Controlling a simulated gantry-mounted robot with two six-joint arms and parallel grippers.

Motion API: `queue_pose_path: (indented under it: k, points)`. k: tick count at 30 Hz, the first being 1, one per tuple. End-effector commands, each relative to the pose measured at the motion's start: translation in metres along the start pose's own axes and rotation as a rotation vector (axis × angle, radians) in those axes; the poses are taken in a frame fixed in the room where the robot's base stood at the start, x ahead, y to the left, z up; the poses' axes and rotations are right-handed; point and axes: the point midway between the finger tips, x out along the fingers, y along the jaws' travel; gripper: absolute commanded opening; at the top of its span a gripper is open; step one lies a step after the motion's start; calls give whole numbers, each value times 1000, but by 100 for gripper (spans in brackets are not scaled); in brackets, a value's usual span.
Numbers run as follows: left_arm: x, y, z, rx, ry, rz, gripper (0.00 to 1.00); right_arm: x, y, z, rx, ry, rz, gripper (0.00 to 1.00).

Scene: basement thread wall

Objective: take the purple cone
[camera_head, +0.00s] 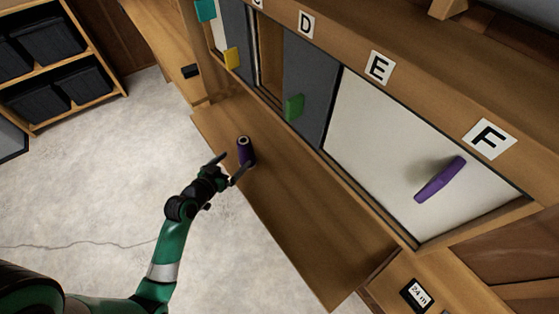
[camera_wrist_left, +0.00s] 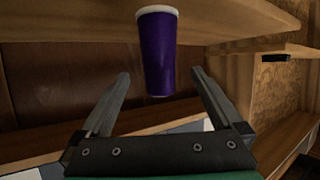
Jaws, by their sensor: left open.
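The purple cone (camera_head: 245,150), a thread cone with a pale top, stands upright on the wooden ledge (camera_head: 290,230) below the cabinet wall. It also shows in the left wrist view (camera_wrist_left: 157,55), a little left of centre at the top. My left gripper (camera_head: 237,161) is open, with one finger toward each side of the cone. In the left wrist view the cone lies between the lines of the two fingers (camera_wrist_left: 161,74), and nothing is clamped. I cannot tell how deep the cone is between the fingertips. My right gripper is not in view.
Behind the ledge is a cabinet with lettered sliding panels; a white panel (camera_head: 385,150) has a purple handle (camera_head: 440,180) and a grey panel has a green handle (camera_head: 294,107). A shelf with black bins (camera_head: 45,100) stands at far left. The ledge right of the cone is clear.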

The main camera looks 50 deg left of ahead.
Motion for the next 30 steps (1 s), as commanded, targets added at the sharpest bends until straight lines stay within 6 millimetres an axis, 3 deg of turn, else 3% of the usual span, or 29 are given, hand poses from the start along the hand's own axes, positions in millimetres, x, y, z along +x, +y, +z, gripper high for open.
queue_pose_path:
  k: [5, 15, 23, 30]
  points:
    - [0, -3, 8, -7, -13, -6, 100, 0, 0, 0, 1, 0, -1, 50]
    - [57, -2, 10, -4, -12, -5, 100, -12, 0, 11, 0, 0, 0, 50]
    - [69, -1, 9, -6, -11, -5, 100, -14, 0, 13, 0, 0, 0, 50]
    - [109, 3, 13, -6, -11, -4, 100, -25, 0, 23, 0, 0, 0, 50]
